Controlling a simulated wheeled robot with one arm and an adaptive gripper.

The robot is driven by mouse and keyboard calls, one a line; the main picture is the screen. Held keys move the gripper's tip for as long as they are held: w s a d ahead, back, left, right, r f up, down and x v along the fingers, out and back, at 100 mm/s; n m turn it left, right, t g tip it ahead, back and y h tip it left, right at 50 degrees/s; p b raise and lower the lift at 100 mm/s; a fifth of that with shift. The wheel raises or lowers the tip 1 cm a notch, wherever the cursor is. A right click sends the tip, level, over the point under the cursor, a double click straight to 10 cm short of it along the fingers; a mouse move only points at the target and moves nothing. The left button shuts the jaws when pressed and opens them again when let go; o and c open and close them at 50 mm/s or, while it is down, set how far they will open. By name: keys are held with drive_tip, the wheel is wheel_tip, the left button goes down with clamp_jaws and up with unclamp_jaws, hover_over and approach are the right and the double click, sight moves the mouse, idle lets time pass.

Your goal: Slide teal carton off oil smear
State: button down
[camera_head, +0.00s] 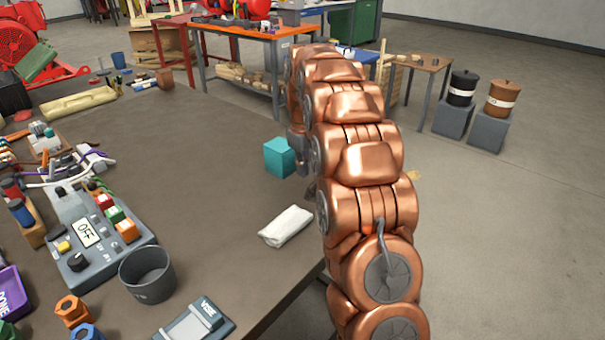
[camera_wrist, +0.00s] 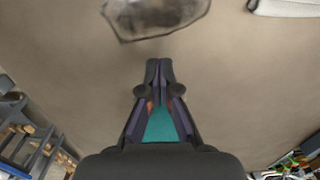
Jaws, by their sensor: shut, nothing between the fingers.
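The teal carton (camera_head: 279,157) stands upright near the table's far right edge in the head view, just left of my arm. In the wrist view part of the teal carton (camera_wrist: 160,126) shows through the gap between my finger links; the rest is hidden by my gripper. My gripper (camera_wrist: 158,64) is shut and empty, its fingertips together over bare tabletop. The dark, irregular oil smear (camera_wrist: 155,14) lies at the top of the wrist view, with bare table between it and the visible teal part. Contact between gripper and carton cannot be told.
A folded white cloth (camera_head: 286,226) lies on the brown table (camera_head: 215,170), near its right edge. A dark grey cup (camera_head: 147,275), a control box (camera_head: 90,235) and small parts crowd the left side. The table's middle is clear.

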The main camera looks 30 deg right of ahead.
wheel_tip(320, 180, up, 8)
drive_tip(key=shift+f, duration=0.2)
idle(0.3)
drive_tip(key=s+a+m+g, duration=0.1)
drive_tip(key=s+a+m, duration=0.1)
drive_tip(key=s+a, duration=1.4)
drive_tip(key=s+a+f+m+g, duration=0.15)
drive_tip(key=s+f, duration=0.25)
drive_tip(key=s, duration=0.9)
drive_tip(key=s+a+f, duration=0.3)
drive_tip(key=s+f, duration=0.1)
drive_tip(key=s, duration=0.9)
drive_tip(key=s+p+v, duration=0.3)
drive_tip(key=p+v, duration=1)
drive_tip(key=shift+w+d+r+t, duration=0.2)
drive_tip(key=shift+w+r+t, duration=0.15)
drive_tip(key=shift+w+r, duration=0.15)
